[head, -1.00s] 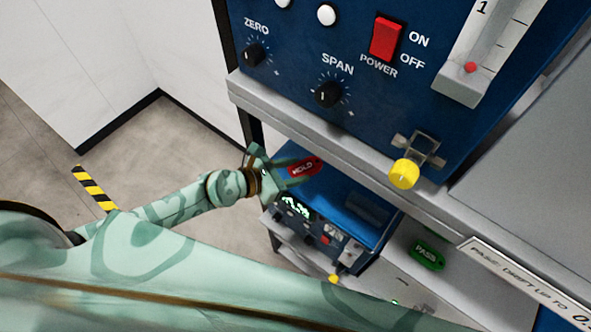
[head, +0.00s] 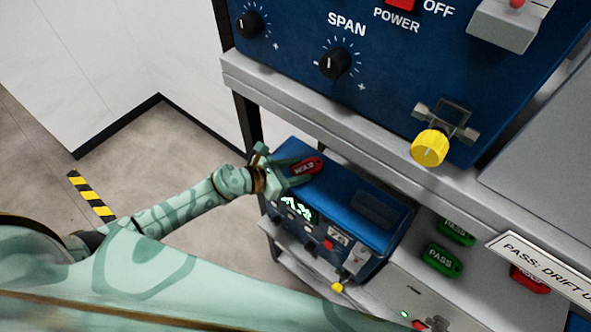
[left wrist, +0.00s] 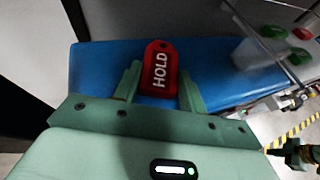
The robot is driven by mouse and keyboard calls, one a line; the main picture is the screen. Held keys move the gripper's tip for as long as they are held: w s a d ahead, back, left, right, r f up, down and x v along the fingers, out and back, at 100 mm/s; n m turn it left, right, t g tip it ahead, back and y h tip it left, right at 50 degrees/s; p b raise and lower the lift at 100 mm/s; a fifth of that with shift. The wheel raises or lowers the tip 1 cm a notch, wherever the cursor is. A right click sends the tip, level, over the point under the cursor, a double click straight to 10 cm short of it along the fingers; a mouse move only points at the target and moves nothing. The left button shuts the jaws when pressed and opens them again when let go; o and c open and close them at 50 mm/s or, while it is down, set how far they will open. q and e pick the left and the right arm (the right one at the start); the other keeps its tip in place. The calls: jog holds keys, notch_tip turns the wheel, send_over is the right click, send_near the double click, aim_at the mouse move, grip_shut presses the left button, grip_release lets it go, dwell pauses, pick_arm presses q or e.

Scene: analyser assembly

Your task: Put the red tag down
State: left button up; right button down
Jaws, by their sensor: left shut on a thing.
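The red tag (head: 308,166), marked HOLD, is between the fingers of my left gripper (head: 290,172), which is shut on it. In the left wrist view the tag (left wrist: 159,68) shows face-on between the two green fingers (left wrist: 158,90). The tag is over the blue top (head: 335,195) of the small analyser on the lower shelf, near its back left end. I cannot tell whether it touches that top. A dark and green part at the lower right of the left wrist view may be my right gripper (left wrist: 300,155); its jaws are unclear.
Green PASS tags (head: 443,260) and another red tag (head: 530,279) lie to the right of the small analyser. The large blue analyser (head: 330,95) on the grey upper shelf (head: 330,135) overhangs close behind my left gripper. Open floor (head: 165,150) lies to the left.

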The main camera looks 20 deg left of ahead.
pick_arm(q)
jog(key=o, duration=1)
jog(key=shift+f, duration=0.1)
jog(key=shift+c, duration=0.2)
jog(key=shift+s+a+r, duration=0.15)
jog(key=shift+a+r, duration=0.05)
jog(key=shift+r, duration=0.05)
jog(key=v, duration=1.1)
jog(key=shift+b, duration=0.35)
